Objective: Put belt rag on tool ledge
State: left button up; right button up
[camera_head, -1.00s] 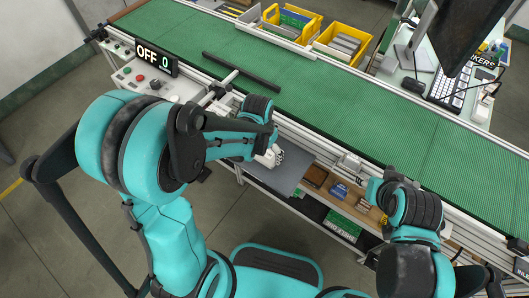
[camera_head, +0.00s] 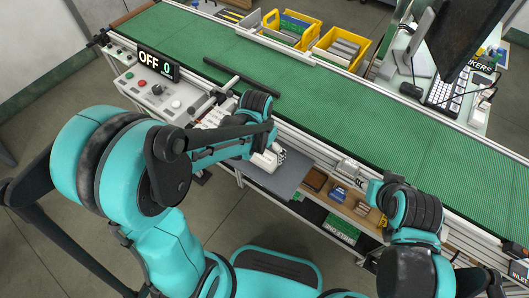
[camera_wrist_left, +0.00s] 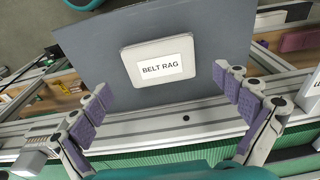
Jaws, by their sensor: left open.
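A pale, rounded-square piece labelled BELT RAG (camera_wrist_left: 158,62) lies on a flat grey panel (camera_wrist_left: 225,35) in the left wrist view. I cannot tell whether the panel is the tool ledge. The panel also shows in the head view (camera_head: 285,182), beside the near edge of the conveyor; the labelled piece is not clear there. My left gripper (camera_wrist_left: 162,82) is open and empty, its purple-padded fingers apart on either side of the labelled piece's near edge. In the head view it is mostly hidden by my arm. My right gripper is hidden behind its own wrist.
A green conveyor belt (camera_head: 320,105) runs across the scene, with a black bar (camera_head: 241,75) over it. A control box (camera_head: 150,92) reading OFF stands at the left. Below the belt's near side is a shelf (camera_head: 345,205) with small items. Yellow bins (camera_head: 340,52) stand behind the belt.

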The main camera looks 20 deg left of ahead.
aim_at(262, 161)
pick_arm(q)
jog(key=s+a+r+n+t+p, duration=0.1)
jog(key=s+a+r+n+t, duration=0.1)
jog(key=s+r, duration=0.3)
jog(key=s+a+r+n+t+p, duration=0.1)
jog(key=s+a+r+n+t, duration=0.1)
jog(key=r, duration=0.8)
jog(key=shift+s+a+r+t, duration=0.15)
jog(key=shift+s+a+t, duration=0.1)
jog(key=shift+s+t, duration=0.9)
jog(key=shift+s+g, duration=0.2)
jog(key=shift+g, duration=0.05)
